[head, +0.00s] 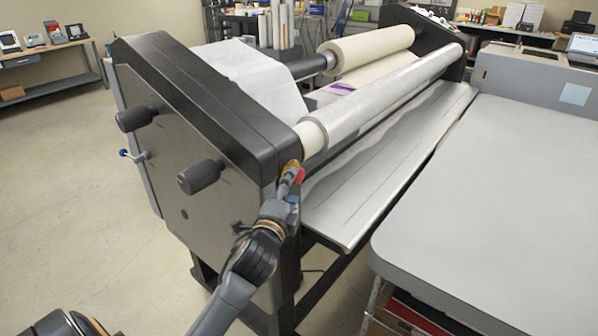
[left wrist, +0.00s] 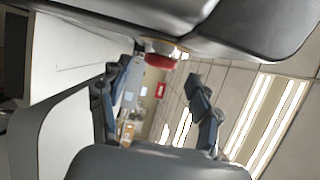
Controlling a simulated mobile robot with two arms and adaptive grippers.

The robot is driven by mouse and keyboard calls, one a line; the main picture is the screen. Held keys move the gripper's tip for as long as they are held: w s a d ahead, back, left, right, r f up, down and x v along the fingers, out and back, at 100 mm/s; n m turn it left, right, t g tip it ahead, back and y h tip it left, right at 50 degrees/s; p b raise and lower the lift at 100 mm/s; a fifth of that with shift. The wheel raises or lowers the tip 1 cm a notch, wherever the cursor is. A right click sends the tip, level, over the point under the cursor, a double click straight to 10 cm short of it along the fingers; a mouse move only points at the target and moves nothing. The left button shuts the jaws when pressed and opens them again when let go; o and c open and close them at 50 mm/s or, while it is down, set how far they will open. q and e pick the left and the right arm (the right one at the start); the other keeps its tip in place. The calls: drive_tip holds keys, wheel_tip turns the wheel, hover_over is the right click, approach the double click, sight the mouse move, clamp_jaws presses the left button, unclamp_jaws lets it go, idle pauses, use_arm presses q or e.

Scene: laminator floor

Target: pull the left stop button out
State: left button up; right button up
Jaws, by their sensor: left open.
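The left stop button (head: 299,174) is red on a yellow base, on the near end face of the laminator (head: 215,120), just below the end of the front roller. My left gripper (head: 290,187) is right at it in the head view and partly covers it. In the left wrist view the red button (left wrist: 160,62) shows beneath the dark laminator housing, between the directions of the two spread fingers (left wrist: 155,88). The gripper is open and looks empty. I cannot tell whether the fingers touch the button. My right gripper is not in view.
A wide silver roller (head: 385,92) and a sloping metal feed tray (head: 385,165) lie right of the button. A large grey table (head: 500,190) stands to the right. Two black knobs (head: 201,177) stick out of the laminator's side. The floor at left is clear.

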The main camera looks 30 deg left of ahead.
sight(296, 181)
use_arm(q)
drive_tip(key=p+x, duration=0.1)
drive_tip(key=x, duration=0.4)
drive_tip(key=shift+w+a, duration=0.15)
drive_tip(key=shift+w, duration=0.2)
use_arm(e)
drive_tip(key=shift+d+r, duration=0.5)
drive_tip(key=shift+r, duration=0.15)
use_arm(q)
drive_tip(key=shift+c, duration=0.4)
